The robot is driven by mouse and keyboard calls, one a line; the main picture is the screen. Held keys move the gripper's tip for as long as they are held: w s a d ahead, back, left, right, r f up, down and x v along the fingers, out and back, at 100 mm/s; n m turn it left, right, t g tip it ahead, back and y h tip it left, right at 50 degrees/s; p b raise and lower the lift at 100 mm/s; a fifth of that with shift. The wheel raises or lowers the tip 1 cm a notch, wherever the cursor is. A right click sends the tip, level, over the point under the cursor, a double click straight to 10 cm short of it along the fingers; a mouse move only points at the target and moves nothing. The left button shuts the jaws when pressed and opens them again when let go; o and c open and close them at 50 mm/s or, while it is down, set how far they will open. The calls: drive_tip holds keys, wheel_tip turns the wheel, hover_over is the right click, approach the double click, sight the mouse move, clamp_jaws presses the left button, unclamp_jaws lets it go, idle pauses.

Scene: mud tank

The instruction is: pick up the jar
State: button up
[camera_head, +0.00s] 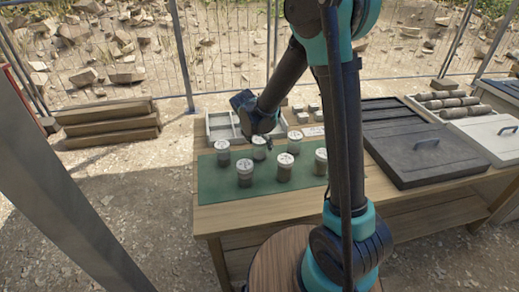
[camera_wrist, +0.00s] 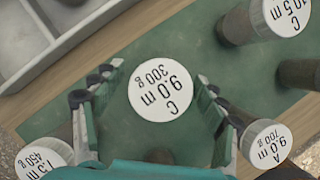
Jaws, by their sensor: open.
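Several jars with white printed lids stand upright on a green mat (camera_head: 215,185). In the wrist view, a jar lid reading "C 9.0 m 300 g" (camera_wrist: 160,87) lies between the two fingers of my gripper (camera_wrist: 155,92).
Close neighbours are jars marked "A 9.0 m 700 g" (camera_wrist: 268,146), "7.5 m 450 g" (camera_wrist: 44,160) and "C 10.5 m" (camera_wrist: 285,17). A pale divided tray (camera_head: 217,126) stands behind the mat. A dark lidded case (camera_head: 425,152) lies right on the wooden table (camera_head: 225,217).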

drive_tip(key=shift+x, duration=1.45)
drive_tip(key=c, duration=1.5)
drive_tip(key=shift+r, duration=0.1)
